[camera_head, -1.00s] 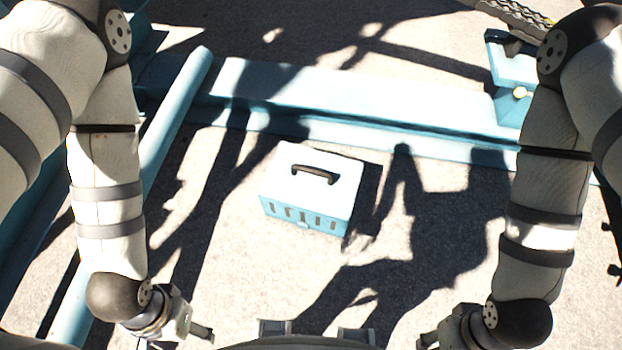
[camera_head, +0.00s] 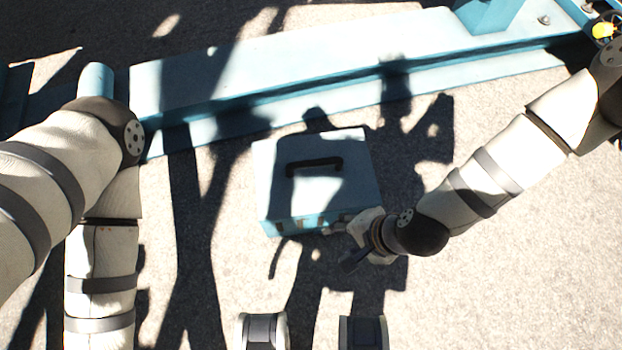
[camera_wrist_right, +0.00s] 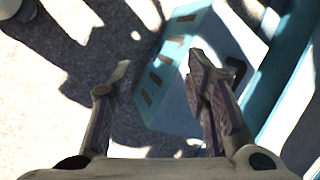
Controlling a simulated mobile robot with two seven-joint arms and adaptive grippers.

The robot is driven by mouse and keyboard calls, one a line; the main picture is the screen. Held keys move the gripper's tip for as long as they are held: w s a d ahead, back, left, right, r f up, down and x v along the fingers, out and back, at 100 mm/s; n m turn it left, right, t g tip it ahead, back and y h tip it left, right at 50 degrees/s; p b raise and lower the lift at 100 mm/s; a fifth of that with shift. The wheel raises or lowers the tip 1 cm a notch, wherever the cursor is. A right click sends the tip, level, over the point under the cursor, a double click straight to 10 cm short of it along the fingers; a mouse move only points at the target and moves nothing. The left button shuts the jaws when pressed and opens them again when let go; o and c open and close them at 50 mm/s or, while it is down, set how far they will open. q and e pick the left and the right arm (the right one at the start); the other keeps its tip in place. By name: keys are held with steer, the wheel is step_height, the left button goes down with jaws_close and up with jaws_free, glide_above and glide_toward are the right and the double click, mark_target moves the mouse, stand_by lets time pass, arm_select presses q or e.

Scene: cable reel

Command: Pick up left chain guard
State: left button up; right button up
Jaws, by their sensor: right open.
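A pale box (camera_head: 350,170) with a dark handle (camera_head: 314,167) on its lid and a light-blue slotted front stands on the ground mid-view. I cannot tell whether it is the left chain guard; nothing else shows clearly as one. My right gripper (camera_head: 341,248) is open and empty at the box's near right corner, and hides part of its front. In the right wrist view the open fingers (camera_wrist_right: 160,65) point toward the slotted side of the box (camera_wrist_right: 172,92). I cannot tell whether they touch it. My left gripper is out of view.
A long light-blue beam (camera_head: 300,85) runs behind the box. A blue bracket (camera_head: 487,14) stands on it at the upper right, with a yellow piece (camera_head: 603,30) further right. Pale ground lies open at the lower right. Dark shadows cross the ground and box.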

steer(key=w+a+f+m+t+b, duration=0.1)
steer(key=w+f+m+t+b, duration=0.2)
steer(key=w, duration=0.6)
steer(key=m+b, duration=0.3)
glide_toward(317, 165)
steer(key=shift+n+t+y, duration=0.3)
steer(key=shift+t, duration=0.1)
steer(key=x, duration=0.1)
steer(key=b+x, duration=0.1)
steer(key=x, duration=0.1)
steer(key=b+x, duration=0.1)
steer(key=x, duration=0.1)
steer(key=shift+w+d+f, duration=0.1)
steer(key=shift+d+f, duration=0.1)
steer(key=shift+f, duration=0.05)
steer(key=b+x, duration=0.2)
steer(key=x, duration=0.1)
steer(key=b+x, duration=0.1)
steer(key=x, duration=0.1)
steer(key=shift+a+f, duration=0.15)
steer(key=shift+f, duration=0.1)
steer(key=shift+a+f, duration=0.15)
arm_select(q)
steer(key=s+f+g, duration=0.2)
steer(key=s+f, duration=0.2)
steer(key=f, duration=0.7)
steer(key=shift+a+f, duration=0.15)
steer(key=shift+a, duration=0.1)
arm_select(e)
jaws_close()
